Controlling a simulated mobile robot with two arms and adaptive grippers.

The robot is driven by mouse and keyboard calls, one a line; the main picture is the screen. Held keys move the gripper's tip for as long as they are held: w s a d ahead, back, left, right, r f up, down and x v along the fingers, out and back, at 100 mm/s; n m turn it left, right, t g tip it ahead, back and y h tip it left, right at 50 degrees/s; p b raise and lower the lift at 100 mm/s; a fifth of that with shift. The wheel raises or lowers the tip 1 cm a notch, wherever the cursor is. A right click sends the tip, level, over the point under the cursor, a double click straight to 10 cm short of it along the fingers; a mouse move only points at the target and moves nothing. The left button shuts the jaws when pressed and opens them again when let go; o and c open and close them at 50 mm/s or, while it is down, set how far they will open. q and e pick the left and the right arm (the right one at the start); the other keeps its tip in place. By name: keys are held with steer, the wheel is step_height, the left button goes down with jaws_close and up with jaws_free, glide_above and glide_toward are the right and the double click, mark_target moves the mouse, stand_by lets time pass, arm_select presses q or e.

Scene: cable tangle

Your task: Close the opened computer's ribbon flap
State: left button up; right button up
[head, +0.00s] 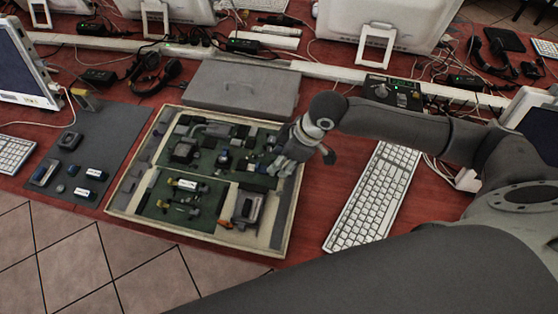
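The opened computer (289,222) lies flat on the red desk, a cream-rimmed case with green boards and dark parts inside. A grey raised part with an upright frame (248,207) stands near its front right, with a small orange piece beside it. I cannot tell for sure which part is the ribbon flap. My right gripper (281,166) hangs over the right side of the case, pointing down and left. Its fingers are small and partly overlap, so their opening is unclear; nothing held shows. My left gripper is not in view.
A grey mat (115,130) with small parts lies left of the case. A closed grey box (241,88) lies behind it. A white keyboard (374,196) lies to the right, below my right arm. Cables and adapters clutter the back; red desk shows between case and keyboard.

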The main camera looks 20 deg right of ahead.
steer(key=shift+x, duration=1.05)
steer(key=shift+s, duration=0.1)
jaws_close()
steer(key=shift+r+p, duration=0.2)
steer(key=shift+p, duration=0.3)
steer(key=h+p, duration=0.1)
steer(key=p, duration=0.1)
steer(key=a+g+h+p, duration=0.1)
steer(key=p, duration=0.2)
steer(key=w+g+h+p, duration=0.1)
steer(key=p, duration=0.1)
steer(key=shift+a+r, duration=0.25)
steer(key=shift+w+a+f+g+h+p, duration=0.1)
steer(key=shift+a+f+g+h+p, duration=0.1)
steer(key=shift+g+h+p, duration=0.45)
steer(key=shift+w+a+f+g+h+p, duration=0.15)
steer(key=shift+f+g+h+p, duration=0.1)
steer(key=shift+h+p, duration=0.35)
steer(key=shift+h, duration=0.25)
